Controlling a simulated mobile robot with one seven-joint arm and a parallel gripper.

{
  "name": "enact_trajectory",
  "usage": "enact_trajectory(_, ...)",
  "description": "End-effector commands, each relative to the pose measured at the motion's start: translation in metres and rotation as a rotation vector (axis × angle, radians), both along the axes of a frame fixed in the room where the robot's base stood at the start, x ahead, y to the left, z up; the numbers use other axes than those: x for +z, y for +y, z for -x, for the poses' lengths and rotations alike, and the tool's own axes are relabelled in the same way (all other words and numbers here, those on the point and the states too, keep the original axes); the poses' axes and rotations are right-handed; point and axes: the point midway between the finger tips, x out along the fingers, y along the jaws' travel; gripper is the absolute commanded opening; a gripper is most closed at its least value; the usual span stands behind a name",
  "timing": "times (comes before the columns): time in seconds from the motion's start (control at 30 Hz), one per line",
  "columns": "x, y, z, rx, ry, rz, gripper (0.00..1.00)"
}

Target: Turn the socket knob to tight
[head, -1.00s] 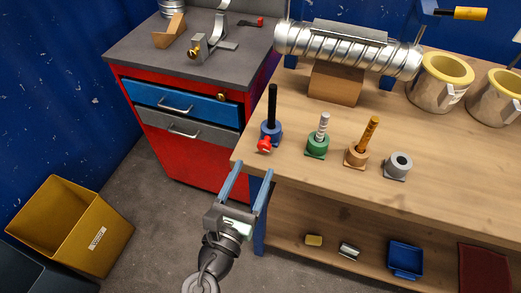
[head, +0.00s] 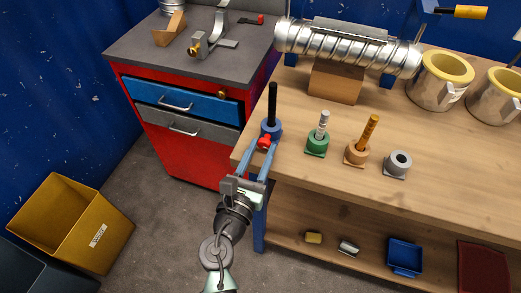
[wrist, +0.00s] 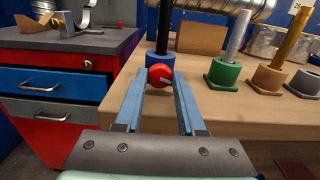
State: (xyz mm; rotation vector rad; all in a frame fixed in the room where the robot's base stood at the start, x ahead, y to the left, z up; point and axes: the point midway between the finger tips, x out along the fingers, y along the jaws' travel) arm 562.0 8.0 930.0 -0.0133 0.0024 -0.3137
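The socket knob (head: 264,142) is a small red knob on the near side of a blue socket (head: 278,130), from which a black rod (head: 272,103) stands upright. In the wrist view, the red knob (wrist: 160,74) with a thin pale pin sits between the two blue fingertips, below the blue socket (wrist: 160,59). My gripper (head: 264,147) reaches in from the front left corner of the bench. The far side of the knob is hidden.
To the right on the wooden bench (head: 440,170) stand a green socket (head: 317,145), an orange socket (head: 356,153) and a grey socket (head: 398,164). A spiral duct (head: 345,47) lies behind. A red cabinet (head: 185,152) stands left, with a yellow bin (head: 70,225) on the floor.

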Motion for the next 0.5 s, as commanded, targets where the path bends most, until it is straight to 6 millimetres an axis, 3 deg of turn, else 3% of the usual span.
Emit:
enact_trajectory(0.03, 0.0, 0.0002, 0.0002, 0.0, 0.0, 0.0, 0.13)
enact_trajectory(0.1, 0.0, 0.0003, 0.0001, 0.0, 0.0, 0.0, 0.0)
enact_trajectory(0.5, -0.0007, 0.0004, 0.0002, 0.001, -0.015, -0.048, 0.0)
